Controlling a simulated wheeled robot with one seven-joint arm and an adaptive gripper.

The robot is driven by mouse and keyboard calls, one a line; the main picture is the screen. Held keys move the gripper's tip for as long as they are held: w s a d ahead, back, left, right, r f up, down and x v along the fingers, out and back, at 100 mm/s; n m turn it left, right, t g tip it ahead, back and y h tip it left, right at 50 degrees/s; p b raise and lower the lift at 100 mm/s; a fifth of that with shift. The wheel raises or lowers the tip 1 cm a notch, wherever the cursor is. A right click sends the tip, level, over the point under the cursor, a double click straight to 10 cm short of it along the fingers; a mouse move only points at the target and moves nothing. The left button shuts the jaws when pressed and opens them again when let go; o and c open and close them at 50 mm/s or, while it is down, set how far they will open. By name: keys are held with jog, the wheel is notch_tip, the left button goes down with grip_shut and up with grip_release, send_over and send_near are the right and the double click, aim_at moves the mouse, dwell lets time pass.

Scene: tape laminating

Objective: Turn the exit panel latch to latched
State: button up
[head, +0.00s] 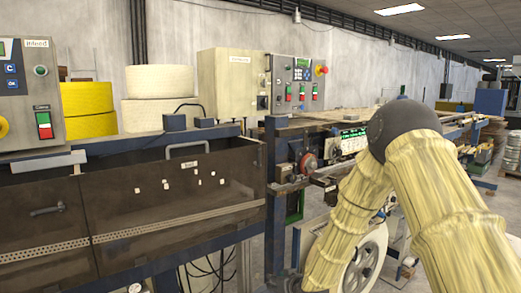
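Two dark brown panels stand side by side at the left, the left panel (25,225) and the wider right panel (150,225). A dark lever-like handle (47,210) sits on the left panel, nearly level. A grey bar handle (187,147) stands at the top of the right panel. I cannot tell which part is the exit panel latch or how it is set. My arm, in a yellow sleeve with a dark elbow, fills the right side and runs down out of the frame. My gripper is not in view.
A control box (25,95) with buttons stands at the far left beside yellow rolls (88,108) and white rolls (160,95). A second control panel (298,82) has a red button. A white reel (365,260) is partly behind my arm. A conveyor table (345,113) extends beyond.

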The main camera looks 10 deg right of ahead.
jog(key=w+r+n+t+y+p, duration=0.15)
jog(key=w+r, duration=0.35)
jog(key=r, duration=0.8)
jog(key=w+d+r+t, duration=0.15)
jog(key=w+r, duration=0.35)
jog(key=r, duration=0.8)
jog(key=w+r+n+t+y+p, duration=0.1)
jog(key=w+r+t, duration=0.3)
jog(key=r, duration=0.9)
jog(key=w+a+p, duration=0.1)
jog(key=w+p, duration=0.2)
jog(key=w, duration=0.2)
jog(key=w+a+g+p, duration=0.1)
jog(key=w+a+p, duration=0.1)
jog(key=w, duration=0.4)
jog(key=shift+a+f+p, duration=0.15)
jog(key=shift+a+p, duration=0.15)
jog(key=shift+p, duration=0.1)
jog(key=shift+m+h, duration=0.25)
grip_shut()
